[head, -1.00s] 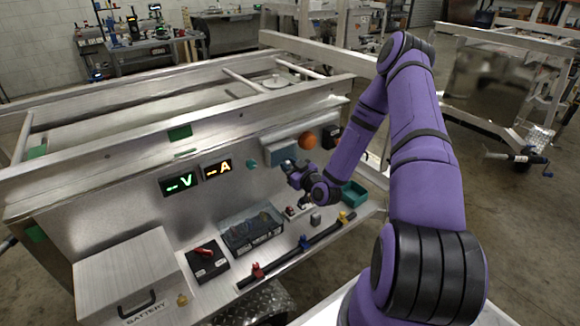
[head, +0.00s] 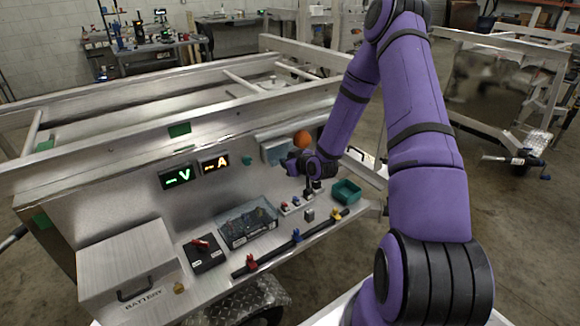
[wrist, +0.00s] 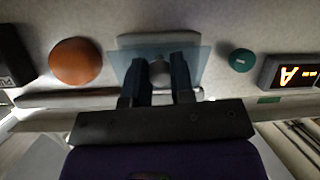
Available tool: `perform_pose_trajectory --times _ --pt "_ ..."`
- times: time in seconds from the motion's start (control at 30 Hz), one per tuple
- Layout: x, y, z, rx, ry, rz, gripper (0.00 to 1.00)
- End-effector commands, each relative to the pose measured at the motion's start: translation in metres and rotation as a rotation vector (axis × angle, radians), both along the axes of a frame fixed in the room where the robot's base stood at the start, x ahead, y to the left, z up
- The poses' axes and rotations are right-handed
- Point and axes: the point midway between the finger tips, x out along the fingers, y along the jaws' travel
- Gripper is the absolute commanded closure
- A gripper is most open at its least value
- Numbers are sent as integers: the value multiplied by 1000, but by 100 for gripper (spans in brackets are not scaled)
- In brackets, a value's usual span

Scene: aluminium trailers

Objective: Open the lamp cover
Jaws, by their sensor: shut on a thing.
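The lamp cover (head: 273,151) is a translucent blue panel on the upright metal panel, below the rail, in the head view. In the wrist view, the blue cover (wrist: 117,58) lies in front of a pale plate. My gripper (head: 287,163) is at its lower edge in the head view. In the wrist view, the two dark fingers of my gripper (wrist: 158,68) are on either side of a small grey rounded knob (wrist: 159,74) at the cover. They are shut on this knob. The fingers hide part of the cover, and its hinge cannot be made out.
An orange ball-like knob (head: 301,140) is right of the cover, and a teal round knob (head: 248,160) is left. Lit V (head: 177,177) and A (head: 215,164) displays sit further left. A teal bin (head: 346,191) and small switches (head: 291,205) are on the shelf below.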

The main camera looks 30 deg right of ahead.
Motion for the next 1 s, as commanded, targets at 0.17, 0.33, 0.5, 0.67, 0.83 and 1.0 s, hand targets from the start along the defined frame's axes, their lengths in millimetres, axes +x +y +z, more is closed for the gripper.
perform_pose_trajectory --times 0.17,0.33,0.5,0.67,0.83,1.0 --pt "-5 0 13 -10 167 2 100" --pt "-10 0 24 -15 325 0 100" --pt "-13 -1 34 -18 477 -1 100" --pt "-14 -1 44 -21 620 -1 100" --pt "-14 -1 54 -25 761 -2 100" --pt "-12 -1 62 -30 882 0 100"
